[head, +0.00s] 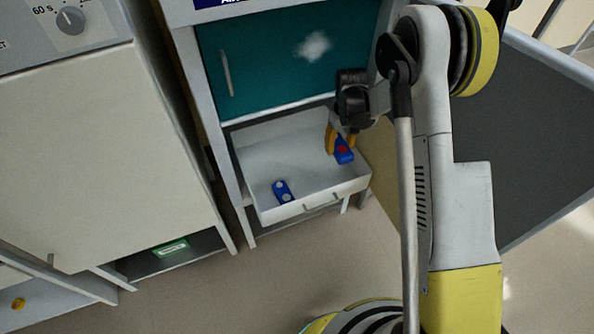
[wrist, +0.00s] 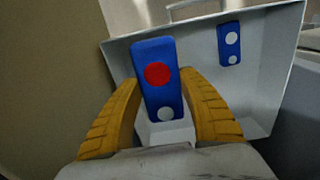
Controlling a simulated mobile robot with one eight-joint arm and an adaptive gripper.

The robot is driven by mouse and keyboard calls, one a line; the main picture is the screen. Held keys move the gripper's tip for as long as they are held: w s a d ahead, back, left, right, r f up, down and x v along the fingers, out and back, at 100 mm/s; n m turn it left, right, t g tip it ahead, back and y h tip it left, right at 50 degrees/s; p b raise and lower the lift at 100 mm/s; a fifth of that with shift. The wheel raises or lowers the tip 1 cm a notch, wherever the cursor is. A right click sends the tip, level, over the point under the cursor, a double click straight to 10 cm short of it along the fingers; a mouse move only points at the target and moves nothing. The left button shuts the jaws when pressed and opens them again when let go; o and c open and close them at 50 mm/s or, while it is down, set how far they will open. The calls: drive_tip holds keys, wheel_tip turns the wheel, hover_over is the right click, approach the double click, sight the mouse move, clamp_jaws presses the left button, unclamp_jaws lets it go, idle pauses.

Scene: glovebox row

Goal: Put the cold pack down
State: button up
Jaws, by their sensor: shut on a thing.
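My gripper (head: 341,143) has yellow fingers and is shut on the cold pack (head: 344,155), a blue block with a red dot and a white dot. In the wrist view the cold pack (wrist: 156,95) stands between the two fingers (wrist: 161,82), its dotted face toward the camera. The gripper holds it over the right part of an open white drawer (head: 300,208). I cannot tell whether the pack touches the drawer floor. A second blue block with white dots (head: 283,191) lies in the drawer at the front left; it also shows in the wrist view (wrist: 229,43).
A teal door (head: 270,65) with a handle is closed directly above the drawer. A large pale cabinet (head: 85,150) stands to the left. The middle of the drawer floor is clear. A dark grey panel (head: 530,130) stands on the right.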

sight(332, 182)
drive_tip(key=f+b, duration=0.2)
drive_tip(key=f, duration=0.4)
drive_tip(key=f+b, duration=0.2)
drive_tip(key=f, duration=0.5)
drive_tip(key=w+f+b, duration=0.1)
drive_tip(key=f+b, duration=0.2)
drive_tip(key=f, duration=0.4)
drive_tip(key=shift+r, duration=0.2)
drive_tip(key=o, duration=1.3)
drive_tip(key=shift+f, duration=0.15)
drive_tip(key=shift+c, duration=0.2)
